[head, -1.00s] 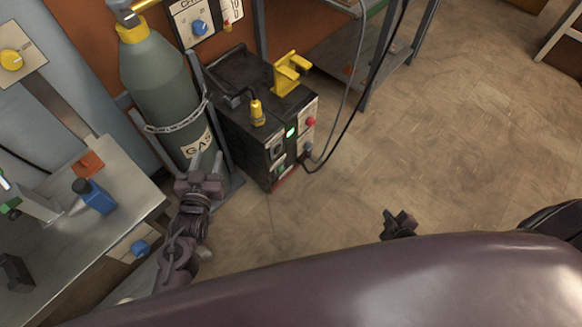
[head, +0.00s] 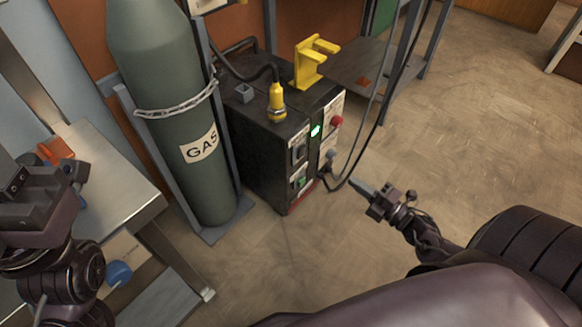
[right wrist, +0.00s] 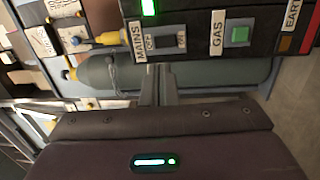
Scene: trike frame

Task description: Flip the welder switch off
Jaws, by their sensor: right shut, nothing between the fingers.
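The welder (head: 262,160) is a black box on the floor beside the gas bottle. A lit green lamp (head: 315,130) shows on its front, and also in the right wrist view (right wrist: 148,7). The dark mains switch (right wrist: 166,42) sits beside the MAINS label; its position is too small to read. It also shows in the head view (head: 298,149). My right gripper (head: 362,188) is shut and empty, in front of and right of the welder, apart from it. In the right wrist view its fingertips (right wrist: 158,68) appear just below the switch. My left gripper (head: 30,190) is at the left edge; its fingers are unclear.
A green gas bottle (head: 155,90) stands chained left of the welder. A yellow bracket (head: 308,65) and cable plug (head: 277,100) are on top. Cables (head: 388,90) hang at the front right. A steel bench (head: 110,200) stands left. Floor at right is clear.

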